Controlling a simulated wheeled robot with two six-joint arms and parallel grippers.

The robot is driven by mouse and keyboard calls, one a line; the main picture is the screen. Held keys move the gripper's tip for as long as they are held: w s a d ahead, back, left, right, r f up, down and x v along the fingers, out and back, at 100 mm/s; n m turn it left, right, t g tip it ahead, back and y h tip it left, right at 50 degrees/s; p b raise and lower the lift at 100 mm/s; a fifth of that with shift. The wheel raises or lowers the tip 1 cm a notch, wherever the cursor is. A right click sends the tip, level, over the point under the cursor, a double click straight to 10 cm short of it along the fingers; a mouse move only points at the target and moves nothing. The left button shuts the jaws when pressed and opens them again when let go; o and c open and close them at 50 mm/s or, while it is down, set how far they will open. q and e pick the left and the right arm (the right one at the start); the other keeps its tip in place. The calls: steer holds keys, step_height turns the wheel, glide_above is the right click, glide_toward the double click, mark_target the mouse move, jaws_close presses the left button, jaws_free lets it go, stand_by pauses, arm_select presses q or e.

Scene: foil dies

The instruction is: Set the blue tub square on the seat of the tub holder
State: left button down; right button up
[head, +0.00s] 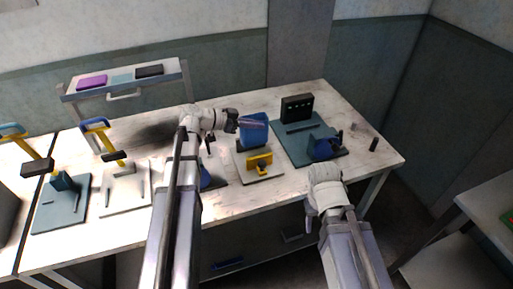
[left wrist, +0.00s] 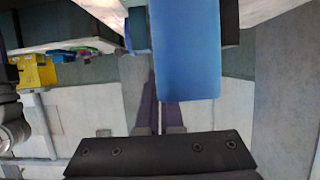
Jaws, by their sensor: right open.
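The blue tub (head: 254,131) stands over the back of a pale base plate (head: 269,177) with a yellow clamp (head: 259,162), which looks like the tub holder. My left gripper (head: 238,123) reaches the tub from its left side. In the left wrist view the tub (left wrist: 185,50) fills the space between the dark fingers, and the gripper looks shut on it. The tub looks slightly tilted in the head view. The seat beneath it is hidden, so I cannot tell whether they touch. My right gripper (head: 325,168) is open near the table's front right; its fingertips are hard to make out.
A teal plate (head: 288,147) with a black block (head: 297,108) and a dark blue part (head: 323,149) lies to the right. Plates with yellow-handled presses stand at left. A black cylinder (head: 374,144) stands near the right edge. The table's back right is clear.

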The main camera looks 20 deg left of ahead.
mark_target(256, 145)
arm_select(q)
steer(key=shift+f+b, duration=3)
steer(key=shift+f, duration=0.65)
arm_select(e)
step_height(256, 145, down, 7)
steer(key=shift+f, duration=0.1)
arm_select(q)
steer(key=shift+f, duration=0.1)
steer(key=c, duration=1.1)
jaws_free()
arm_select(e)
steer(key=shift+f, duration=0.15)
arm_select(q)
steer(key=shift+r, duration=0.3)
steer(key=p+v, duration=0.4)
steer(key=v, duration=0.6)
steer(key=shift+s+a, duration=0.1)
steer(key=shift+a, duration=0.15)
steer(key=shift+s+a+r+p, duration=0.2)
steer(key=shift+s+a+p, duration=0.2)
steer(key=shift+a, duration=0.15)
arm_select(e)
steer(key=shift+r, duration=2.5)
